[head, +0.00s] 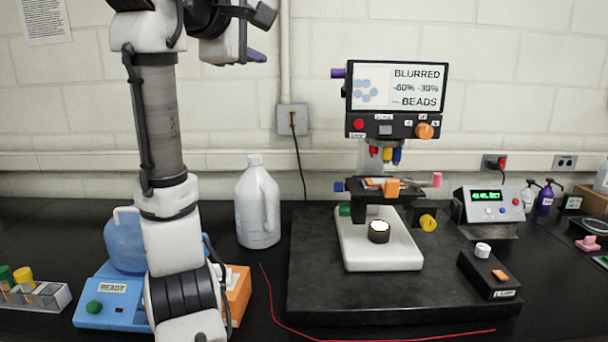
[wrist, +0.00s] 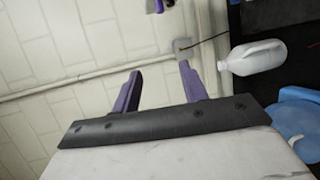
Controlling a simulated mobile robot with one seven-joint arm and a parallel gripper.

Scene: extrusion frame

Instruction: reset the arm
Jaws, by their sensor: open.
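My arm rises at the left of the head view, and its upper links bend over at the top edge. My gripper (wrist: 160,78) shows in the wrist view with two purple fingers spread apart and nothing between them. It points toward the white block wall (wrist: 85,45). In the head view only a purple finger tip (head: 256,56) shows near the top, high above the bench and left of the wall conduit. The rest of the gripper is hidden behind the wrist parts.
A microscope with a screen (head: 396,88) stands on a dark slab (head: 320,285). A white jug (head: 257,205) stands left of it. A blue device marked READY (head: 112,290) sits by my arm. A red line (head: 300,330) crosses the front bench.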

